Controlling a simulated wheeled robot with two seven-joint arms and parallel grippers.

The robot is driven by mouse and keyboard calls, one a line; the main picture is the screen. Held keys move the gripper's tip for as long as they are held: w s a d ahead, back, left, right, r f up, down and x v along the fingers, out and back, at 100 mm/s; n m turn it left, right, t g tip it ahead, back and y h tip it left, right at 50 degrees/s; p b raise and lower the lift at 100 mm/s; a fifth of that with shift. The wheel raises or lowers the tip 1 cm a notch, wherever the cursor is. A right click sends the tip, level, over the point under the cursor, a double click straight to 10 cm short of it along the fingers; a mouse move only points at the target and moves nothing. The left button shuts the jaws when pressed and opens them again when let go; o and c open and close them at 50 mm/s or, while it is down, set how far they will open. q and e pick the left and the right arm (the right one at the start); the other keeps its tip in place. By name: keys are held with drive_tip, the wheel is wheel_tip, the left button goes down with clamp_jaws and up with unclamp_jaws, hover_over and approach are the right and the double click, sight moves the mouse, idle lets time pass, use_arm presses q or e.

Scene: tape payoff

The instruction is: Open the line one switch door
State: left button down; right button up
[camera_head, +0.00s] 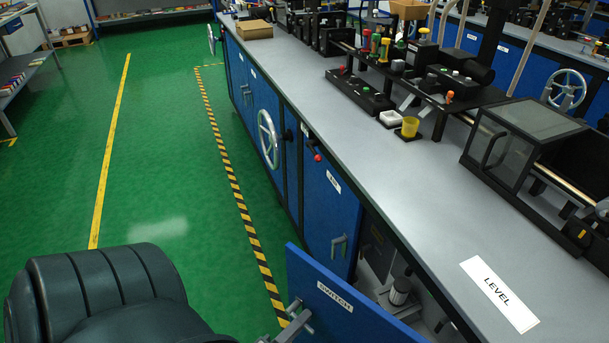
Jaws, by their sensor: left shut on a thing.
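The blue switch door (335,305), with a white SWITCH label, stands swung out from the bench front at the bottom of the head view. Behind it the cabinet opening (385,265) shows, with a pale cylindrical part inside. My left gripper (291,322) is at the door's outer face, shut on the grey door handle (299,314). My dark left arm covers the lower left, and the lower part of the door is cut off by the frame. My right gripper is not in view.
The long grey bench top (400,180) carries a glass-fronted machine (515,135) and a LEVEL label. A closed blue door (328,215) and a handwheel (267,138) are farther along the front. The green floor (165,180) to the left is clear, with striped tape.

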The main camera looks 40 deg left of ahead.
use_arm(q)
drive_tip(key=shift+d+f, duration=0.1)
drive_tip(key=c, duration=1.8)
unclamp_jaws()
drive_tip(key=shift+o, duration=0.2)
drive_tip(key=shift+s, duration=0.1)
